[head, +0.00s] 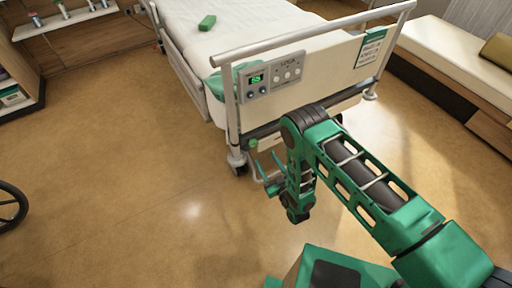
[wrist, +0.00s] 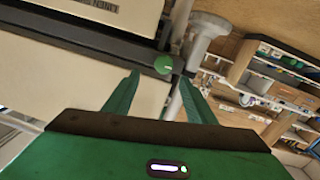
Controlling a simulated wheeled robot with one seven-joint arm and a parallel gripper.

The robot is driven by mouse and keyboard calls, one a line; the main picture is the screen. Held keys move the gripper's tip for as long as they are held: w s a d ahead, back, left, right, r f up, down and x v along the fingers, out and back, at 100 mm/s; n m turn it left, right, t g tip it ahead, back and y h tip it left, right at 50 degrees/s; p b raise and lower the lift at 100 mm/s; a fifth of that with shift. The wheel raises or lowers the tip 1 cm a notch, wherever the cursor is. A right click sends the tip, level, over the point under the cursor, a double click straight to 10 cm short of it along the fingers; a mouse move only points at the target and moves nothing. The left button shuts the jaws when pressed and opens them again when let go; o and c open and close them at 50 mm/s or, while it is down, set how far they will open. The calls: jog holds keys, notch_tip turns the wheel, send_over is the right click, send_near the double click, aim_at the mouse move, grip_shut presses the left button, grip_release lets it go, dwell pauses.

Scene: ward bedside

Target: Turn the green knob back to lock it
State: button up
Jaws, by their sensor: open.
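The green knob (wrist: 163,65) is a small round knob with a pale mark, on the dark bar at the end of the bed. It also shows in the head view (head: 253,143), low on the bed's foot end near the left post. My gripper (wrist: 158,80) is open, and its two green fingers point toward the knob. In the wrist view the knob appears between the fingertips; I cannot tell any contact. In the head view my gripper (head: 267,168) is just below the knob, with a gap in the picture.
The bed's foot panel (head: 330,75) carries a control box (head: 272,77) above the knob. A grey bed post (wrist: 205,40) stands close to the right of the knob in the wrist view. A bench bed (head: 450,55) stands at the right. The floor at the left is mostly clear.

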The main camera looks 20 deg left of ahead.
aim_at(254, 145)
jog(key=x, duration=1)
jog(key=shift+s+a+f, duration=0.15)
jog(key=shift+s+a, duration=0.15)
jog(key=shift+a, duration=0.05)
